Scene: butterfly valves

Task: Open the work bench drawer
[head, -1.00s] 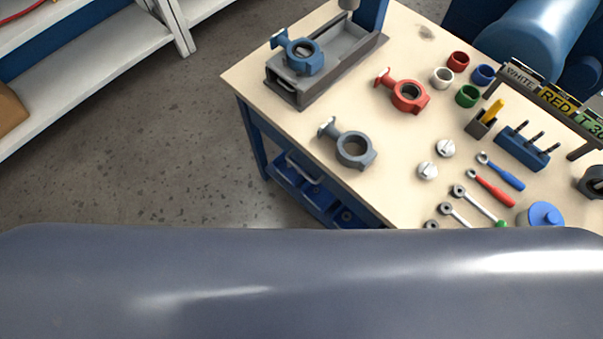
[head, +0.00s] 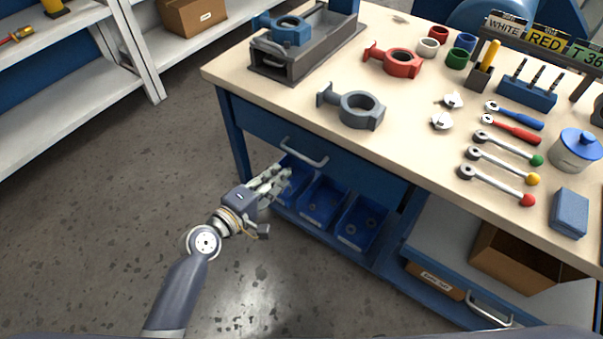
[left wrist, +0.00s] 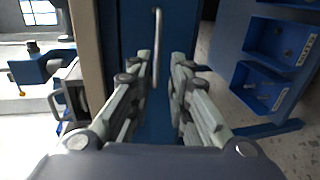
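The work bench (head: 240,85) has a blue drawer front (head: 350,165) under its top, with a light metal bar handle (head: 304,152). The drawer looks shut. My left gripper (head: 280,178) is just below and to the left of the handle in the head view, apart from it. In the left wrist view the gripper (left wrist: 155,75) is open, its two fingers spread, and the handle (left wrist: 157,45) shows ahead between the fingertips. The gap between the fingers is empty. My right gripper is not in view.
Blue bins (head: 322,203) with parts sit on the shelf below the drawer. Valve bodies, such as a grey one (head: 360,108) and a red one (head: 395,60), and ratchets lie on the bench top. A lower drawer handle (head: 490,308) is at right. The floor at left is clear.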

